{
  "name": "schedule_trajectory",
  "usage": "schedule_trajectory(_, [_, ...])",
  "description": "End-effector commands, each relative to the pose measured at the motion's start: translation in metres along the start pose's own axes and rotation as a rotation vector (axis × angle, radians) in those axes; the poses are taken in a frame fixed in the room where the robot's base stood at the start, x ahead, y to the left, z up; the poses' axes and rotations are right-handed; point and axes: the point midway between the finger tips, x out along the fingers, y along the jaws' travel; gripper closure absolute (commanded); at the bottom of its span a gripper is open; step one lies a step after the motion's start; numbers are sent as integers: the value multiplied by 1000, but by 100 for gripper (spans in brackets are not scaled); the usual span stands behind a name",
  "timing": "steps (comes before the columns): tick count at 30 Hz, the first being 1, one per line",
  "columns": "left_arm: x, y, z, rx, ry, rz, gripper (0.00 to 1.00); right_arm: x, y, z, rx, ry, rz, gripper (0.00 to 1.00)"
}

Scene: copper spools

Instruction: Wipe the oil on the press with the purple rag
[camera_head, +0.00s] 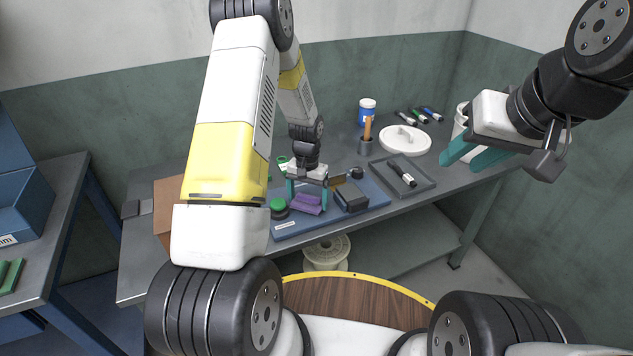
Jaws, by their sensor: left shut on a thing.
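The press stands on the workbench as a blue base plate (372,190) with a black block (350,197) and a green button (278,204) on it. My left gripper (308,199) points down over the plate, with its teal fingers shut on the purple rag (306,206). The rag is low at the plate, between the button and the black block. I cannot tell whether it touches the surface. No oil can be made out; a brown patch (337,182) shows behind the black block. My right gripper (462,160) is open and empty above the bench's right side.
A spool (326,253) sits below the bench. A second table (55,215) stands left.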

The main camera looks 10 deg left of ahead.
Motion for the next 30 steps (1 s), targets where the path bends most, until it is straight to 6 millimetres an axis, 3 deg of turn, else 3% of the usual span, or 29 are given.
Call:
schedule_trajectory(2, [-20, -1, -2, -1, 8, -2, 48, 1, 0, 0, -1, -3, 0, 64])
schedule_trajectory(18, [-67, 3, -3, -2, 7, -1, 48, 0, 0, 0, 0, -2, 0, 64])
schedule_trajectory(30, [-75, 4, -3, -2, 4, -1, 48, 0, 0, 0, 0, -2, 0, 64])
